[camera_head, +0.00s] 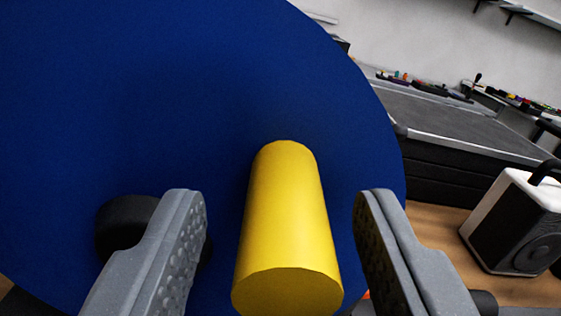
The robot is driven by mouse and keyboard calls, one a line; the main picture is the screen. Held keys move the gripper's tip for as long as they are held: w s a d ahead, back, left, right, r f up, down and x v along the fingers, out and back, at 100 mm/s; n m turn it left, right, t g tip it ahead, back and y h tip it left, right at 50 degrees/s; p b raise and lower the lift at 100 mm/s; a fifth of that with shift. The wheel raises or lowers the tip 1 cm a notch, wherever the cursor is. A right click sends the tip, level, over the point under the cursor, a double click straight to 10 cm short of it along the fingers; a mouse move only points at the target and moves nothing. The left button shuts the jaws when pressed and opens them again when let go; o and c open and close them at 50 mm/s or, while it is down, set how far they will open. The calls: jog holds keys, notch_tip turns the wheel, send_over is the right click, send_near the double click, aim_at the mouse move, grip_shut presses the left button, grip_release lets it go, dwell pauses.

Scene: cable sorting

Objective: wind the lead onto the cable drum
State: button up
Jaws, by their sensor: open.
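A large blue disc (200,90) fills the left and middle of the view; it looks like the flange of the cable drum. A yellow cylinder (287,220) stands out from its face towards me, like a crank handle. My gripper (278,210) is open, with one finger on each side of the yellow cylinder. Gaps show between the cylinder and both fingers. A dark round part (125,222) sits against the disc behind the left finger, partly hidden by it. No lead is visible.
A dark workbench (470,125) with small coloured items along its back stands at the right. A black and white speaker-like box (520,220) is on the wooden floor (440,222) at the right. Shelves hang on the wall at the upper right.

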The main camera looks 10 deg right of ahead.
jog(key=shift+w+d, duration=0.1)
jog(key=shift+w, duration=0.6)
grip_shut()
jog(key=shift+d, duration=0.35)
